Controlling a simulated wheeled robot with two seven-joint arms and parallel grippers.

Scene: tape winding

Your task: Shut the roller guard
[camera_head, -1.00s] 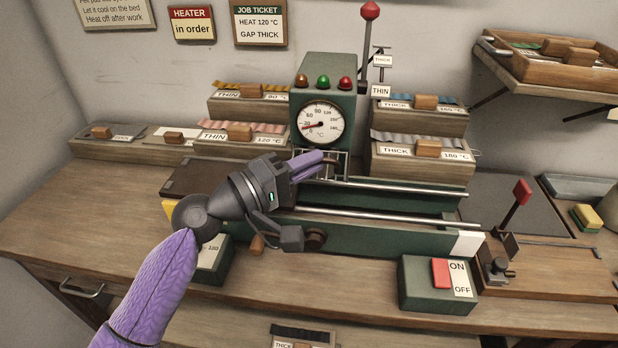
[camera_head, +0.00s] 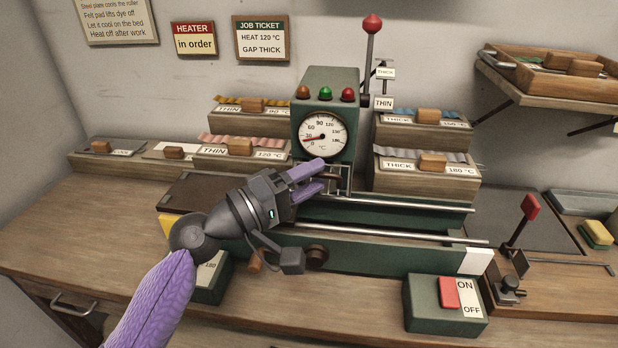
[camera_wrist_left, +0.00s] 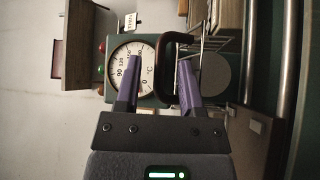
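The roller guard, a wire cage (camera_head: 346,181) with a dark brown handle (camera_head: 331,176), sits below the dial on the green machine (camera_head: 340,84). My left gripper (camera_head: 322,173) reaches it from the left, its two purple fingers apart. In the left wrist view the C-shaped handle (camera_wrist_left: 162,72) lies partly between the open fingers (camera_wrist_left: 160,60), with gaps beside it. Guard wires (camera_wrist_left: 218,42) show to the right of the handle, with a grey round end (camera_wrist_left: 215,77) behind. I cannot tell how far the guard is open. My right gripper is not in view.
The dial (camera_head: 322,133) and tape boxes (camera_head: 425,170) stand close behind and beside the guard. Metal rails (camera_head: 400,203) run rightward from it. A red-knobbed lever (camera_head: 371,24) rises behind. An ON/OFF switch box (camera_head: 430,305) stands at the front right.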

